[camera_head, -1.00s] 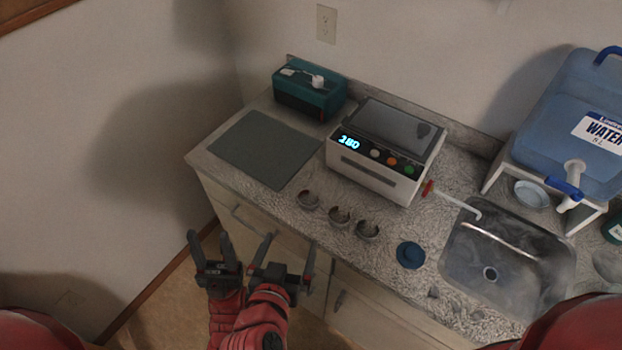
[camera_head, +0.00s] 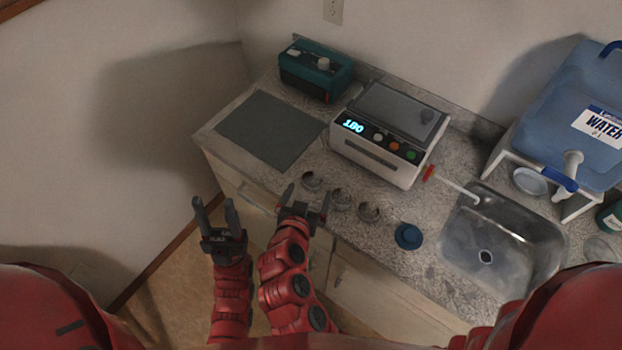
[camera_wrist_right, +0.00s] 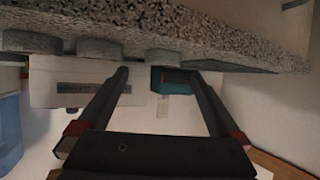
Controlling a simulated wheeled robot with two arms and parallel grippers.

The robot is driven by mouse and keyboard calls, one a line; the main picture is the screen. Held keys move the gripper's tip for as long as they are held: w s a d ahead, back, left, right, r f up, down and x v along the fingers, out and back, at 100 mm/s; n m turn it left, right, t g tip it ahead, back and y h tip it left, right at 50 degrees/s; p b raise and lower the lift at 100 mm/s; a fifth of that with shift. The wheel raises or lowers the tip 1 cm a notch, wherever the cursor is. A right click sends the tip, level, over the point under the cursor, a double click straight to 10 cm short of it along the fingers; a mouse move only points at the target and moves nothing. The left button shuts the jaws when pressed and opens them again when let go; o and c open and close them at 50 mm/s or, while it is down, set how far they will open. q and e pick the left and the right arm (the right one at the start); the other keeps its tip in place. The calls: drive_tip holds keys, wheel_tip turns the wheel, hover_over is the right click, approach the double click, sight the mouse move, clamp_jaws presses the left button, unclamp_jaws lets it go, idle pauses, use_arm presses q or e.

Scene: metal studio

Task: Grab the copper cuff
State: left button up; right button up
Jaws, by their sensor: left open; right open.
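Three small ring-shaped cuffs stand in a row near the counter's front edge: a left one (camera_head: 311,181), a middle one (camera_head: 341,199) and a right one (camera_head: 368,212). All look greyish in this light, and I cannot tell which is copper. My right gripper (camera_head: 306,195) is open and empty at the counter's front edge, close to the left cuff. In the right wrist view, which looks upside down, its fingers (camera_wrist_right: 160,90) are apart, with one cuff (camera_wrist_right: 163,57) between them. My left gripper (camera_head: 214,202) is open and empty, left of the counter front.
A white device (camera_head: 382,150) with a lit display stands behind the cuffs. A grey-green mat (camera_head: 268,130) and a teal box (camera_head: 315,72) are to the left. A blue round object (camera_head: 408,236), sink (camera_head: 500,245) and water container (camera_head: 570,110) are to the right.

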sight(310, 187)
drive_tip(key=p+x, duration=0.2)
drive_tip(key=x, duration=0.2)
drive_tip(key=shift+w+a+r+p, duration=0.15)
drive_tip(key=shift+w+r+p, duration=0.05)
drive_tip(key=shift+p, duration=0.1)
drive_tip(key=shift+w+f, duration=0.3)
drive_tip(key=shift+w, duration=0.1)
drive_tip(key=c, duration=1.4)
